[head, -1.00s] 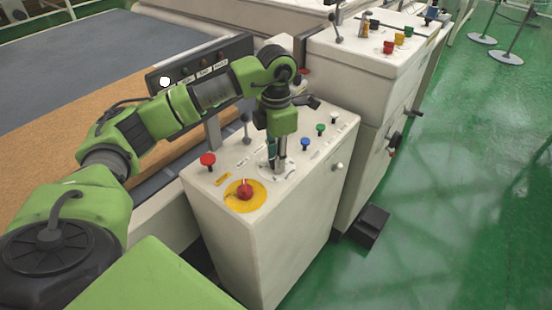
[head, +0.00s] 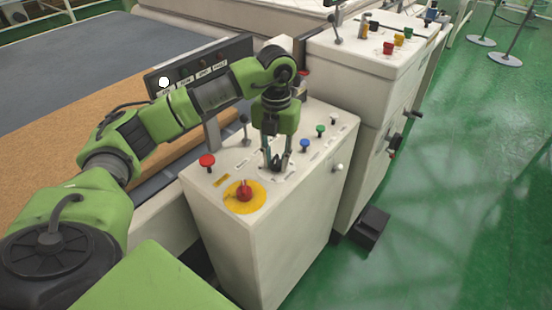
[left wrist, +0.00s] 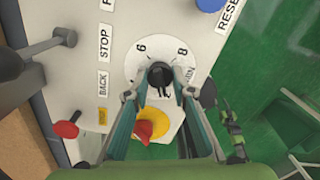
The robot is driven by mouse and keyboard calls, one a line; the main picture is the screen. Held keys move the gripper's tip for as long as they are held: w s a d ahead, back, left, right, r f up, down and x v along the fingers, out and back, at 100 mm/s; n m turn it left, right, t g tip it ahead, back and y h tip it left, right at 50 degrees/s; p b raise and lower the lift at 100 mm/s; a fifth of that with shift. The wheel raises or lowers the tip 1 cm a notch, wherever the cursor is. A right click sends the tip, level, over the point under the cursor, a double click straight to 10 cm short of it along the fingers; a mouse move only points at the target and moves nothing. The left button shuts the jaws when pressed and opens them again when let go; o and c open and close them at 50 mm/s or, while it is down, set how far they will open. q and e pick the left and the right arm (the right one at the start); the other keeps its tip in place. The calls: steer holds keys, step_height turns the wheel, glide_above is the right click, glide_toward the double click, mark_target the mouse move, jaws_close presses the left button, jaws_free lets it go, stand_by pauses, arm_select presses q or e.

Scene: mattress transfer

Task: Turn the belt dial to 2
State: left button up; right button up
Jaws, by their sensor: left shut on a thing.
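The belt dial (left wrist: 160,74) is a black knob on a round white plate, seen between my left fingers in the left wrist view. A few numerals show around the plate's far edge, among them one that reads as 8; the rest is covered, and I cannot tell the setting. In the head view my left gripper (head: 277,164) points down from above with its fingers around the dial on top of the white control cabinet (head: 270,235). It is shut on the knob. My right gripper is not in view.
Near the dial are a red emergency button on a yellow disc (head: 244,192), a red knob (head: 207,161), a blue button (head: 305,144) and a metal lever (head: 245,128). A label panel (head: 200,70) stands behind.

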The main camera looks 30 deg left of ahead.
mark_target(276, 158)
arm_select(q)
steer(key=shift+w+r+n, duration=0.15)
steer(key=shift+n, duration=0.25)
steer(key=o, duration=1.1)
step_height(276, 158, up, 12)
stand_by(0.6)
